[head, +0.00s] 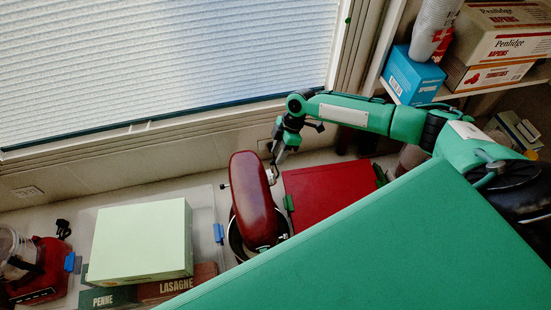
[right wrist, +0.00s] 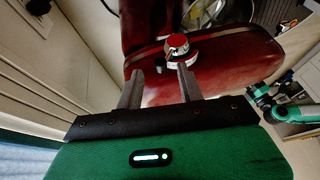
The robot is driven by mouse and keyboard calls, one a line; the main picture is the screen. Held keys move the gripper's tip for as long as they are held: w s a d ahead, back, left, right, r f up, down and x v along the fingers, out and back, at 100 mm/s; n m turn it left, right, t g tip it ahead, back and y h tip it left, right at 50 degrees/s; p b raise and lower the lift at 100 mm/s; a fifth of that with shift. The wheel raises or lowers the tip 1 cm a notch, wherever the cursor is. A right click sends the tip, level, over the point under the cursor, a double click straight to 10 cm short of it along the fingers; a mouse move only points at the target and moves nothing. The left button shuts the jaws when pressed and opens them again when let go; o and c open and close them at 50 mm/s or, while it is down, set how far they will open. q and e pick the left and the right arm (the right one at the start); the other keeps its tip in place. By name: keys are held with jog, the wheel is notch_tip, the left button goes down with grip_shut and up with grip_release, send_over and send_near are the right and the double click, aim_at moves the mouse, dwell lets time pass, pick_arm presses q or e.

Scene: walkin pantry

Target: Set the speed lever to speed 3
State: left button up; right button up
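The dark red stand mixer (head: 254,200) stands on the counter in the head view, and its red body (right wrist: 222,65) fills the upper part of the right wrist view. A round red-and-silver knob (right wrist: 177,46), apparently the speed lever, sits on the mixer's side; its speed marks are too small to read. My right gripper (head: 274,165) is beside the mixer head. In the right wrist view its two fingers (right wrist: 160,70) are apart and empty, pointing at the mixer. The knob lies just beyond the fingertips, nearer the right finger; contact cannot be told. My left gripper is not in view.
A dark red box (head: 328,190) lies right of the mixer. A pale green box (head: 142,238) stands left, above LASAGNE and PENNE boxes (head: 178,287). A red blender (head: 40,270) is far left. The window wall (head: 160,130) is close behind; a loaded shelf (head: 475,90) is upper right.

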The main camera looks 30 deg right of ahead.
aim_at(272, 174)
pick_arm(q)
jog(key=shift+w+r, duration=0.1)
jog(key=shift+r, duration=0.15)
pick_arm(e)
jog(key=shift+x, duration=1.65)
grip_shut()
jog(key=shift+r, duration=0.1)
